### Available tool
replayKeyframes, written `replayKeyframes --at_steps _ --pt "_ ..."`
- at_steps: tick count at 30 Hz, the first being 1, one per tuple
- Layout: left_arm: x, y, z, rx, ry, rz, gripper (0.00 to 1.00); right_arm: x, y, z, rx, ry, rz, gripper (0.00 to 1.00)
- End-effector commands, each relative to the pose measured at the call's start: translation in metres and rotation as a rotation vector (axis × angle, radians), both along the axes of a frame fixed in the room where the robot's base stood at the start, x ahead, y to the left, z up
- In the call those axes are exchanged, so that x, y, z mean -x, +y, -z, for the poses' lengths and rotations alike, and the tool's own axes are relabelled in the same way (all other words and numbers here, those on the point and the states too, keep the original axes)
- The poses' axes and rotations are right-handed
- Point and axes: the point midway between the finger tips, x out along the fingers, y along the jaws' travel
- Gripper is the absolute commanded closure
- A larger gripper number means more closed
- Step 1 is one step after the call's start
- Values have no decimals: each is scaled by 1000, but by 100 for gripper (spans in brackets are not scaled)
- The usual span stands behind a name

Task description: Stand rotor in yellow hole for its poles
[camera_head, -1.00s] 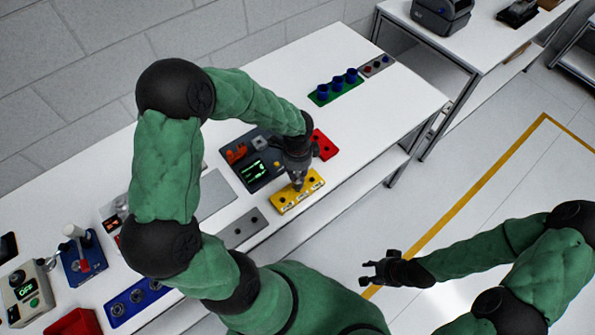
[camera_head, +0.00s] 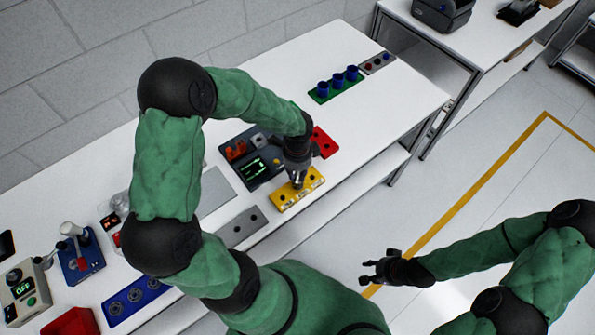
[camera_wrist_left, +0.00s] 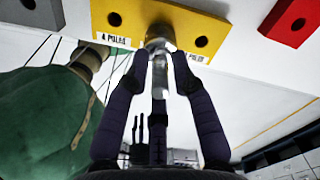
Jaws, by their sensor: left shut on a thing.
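A yellow block (camera_head: 285,203) with a row of holes lies near the front edge of the white table. In the left wrist view the yellow block (camera_wrist_left: 180,12) shows a left hole, a right hole and white labels, one reading "4 POLES"; the other is partly covered. My left gripper (camera_head: 298,184) is over the block. In the wrist view the left gripper (camera_wrist_left: 160,75) is shut on a shiny metal rotor (camera_wrist_left: 158,82), whose end meets the block's middle. I cannot tell how deep it sits. My right gripper (camera_head: 378,268) is open and empty, away from the table.
A red block (camera_head: 323,141) and a dark device with a green screen (camera_head: 255,170) stand close to the yellow block. A grey block (camera_head: 243,228) with holes lies to its left. A green rack (camera_head: 322,97) with blue cups stands further back.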

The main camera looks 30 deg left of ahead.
Motion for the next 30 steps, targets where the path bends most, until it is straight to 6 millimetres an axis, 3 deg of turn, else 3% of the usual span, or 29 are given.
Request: replayKeyframes --at_steps 23,24,27,30 --pt "-1 0 14 -1 -2 -1 100 0 0 11 0 0 0 60" --pt "-1 0 14 -1 -2 -1 72 0 0 11 0 0 0 60" --pt "-1 0 14 -1 -2 -1 47 0 0 11 0 0 0 60" --pt "-1 0 14 0 -1 0 47 0 0 11 0 0 0 60"
